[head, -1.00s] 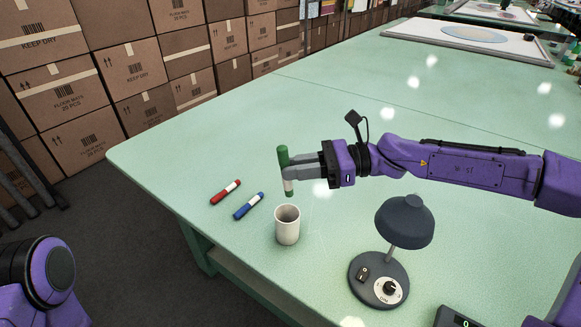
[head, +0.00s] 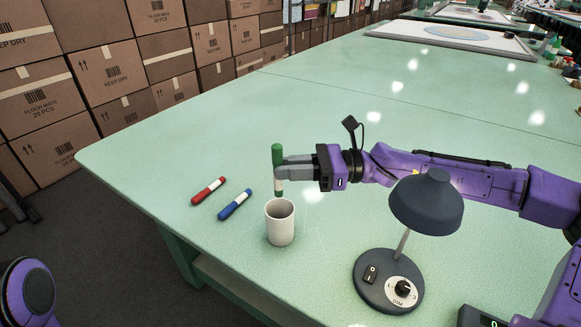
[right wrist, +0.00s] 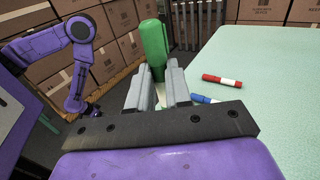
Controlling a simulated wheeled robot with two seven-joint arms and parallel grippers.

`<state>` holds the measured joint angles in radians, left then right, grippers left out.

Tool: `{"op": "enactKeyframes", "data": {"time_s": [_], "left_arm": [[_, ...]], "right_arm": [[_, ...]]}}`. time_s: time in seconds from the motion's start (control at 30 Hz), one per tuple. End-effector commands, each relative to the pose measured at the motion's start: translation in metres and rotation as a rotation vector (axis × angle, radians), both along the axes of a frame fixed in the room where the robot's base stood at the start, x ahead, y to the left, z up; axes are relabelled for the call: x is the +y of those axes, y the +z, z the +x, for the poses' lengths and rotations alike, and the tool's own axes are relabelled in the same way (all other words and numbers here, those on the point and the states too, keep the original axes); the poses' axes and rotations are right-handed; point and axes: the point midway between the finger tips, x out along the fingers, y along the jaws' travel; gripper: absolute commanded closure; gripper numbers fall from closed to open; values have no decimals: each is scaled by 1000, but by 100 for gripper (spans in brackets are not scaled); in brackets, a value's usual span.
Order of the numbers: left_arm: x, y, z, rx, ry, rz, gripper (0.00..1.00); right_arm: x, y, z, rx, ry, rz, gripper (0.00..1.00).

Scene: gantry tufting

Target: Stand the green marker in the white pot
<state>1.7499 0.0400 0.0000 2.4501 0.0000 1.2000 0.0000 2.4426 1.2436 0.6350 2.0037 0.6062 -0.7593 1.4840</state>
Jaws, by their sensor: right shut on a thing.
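The green marker (head: 278,154), with a white band and a green lower end, is held nearly upright in the head view. My right gripper (head: 281,173) is shut on its middle. The white pot (head: 280,226) stands upright and open on the table. In the head view the marker's lower end shows just above the pot's far rim; whether it is directly over the opening I cannot tell. The right wrist view also shows the marker (right wrist: 155,45) between the fingers, its lower part hidden. The pot is not seen there.
A red marker (head: 208,190) and a blue marker (head: 235,204) lie on the green table (head: 180,150), left of the pot. A dark desk lamp (head: 427,203) stands right of the pot, in front of my right arm. Stacked boxes (head: 120,80) are beyond the table.

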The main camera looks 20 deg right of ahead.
Motion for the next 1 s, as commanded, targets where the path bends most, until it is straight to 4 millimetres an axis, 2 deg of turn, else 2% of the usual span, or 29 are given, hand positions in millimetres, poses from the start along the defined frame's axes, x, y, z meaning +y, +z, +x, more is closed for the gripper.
{"op": "enactKeyframes", "data": {"time_s": [0.03, 0.3, 0.8, 1.0], "left_arm": [[0, -10, 0, 0, 0, 0, 46], [0, -35, 0, 0, 0, 0, 46], [0, -59, 0, 0, 0, 0, 46], [0, -60, 0, 0, 0, 0, 46]], "right_arm": [[0, -10, 0, -1, 0, 0, 100], [0, -33, 0, -1, 0, 0, 100], [0, -77, 0, 0, 1, 0, 100], [0, -81, 0, -1, 1, 0, 100]]}}
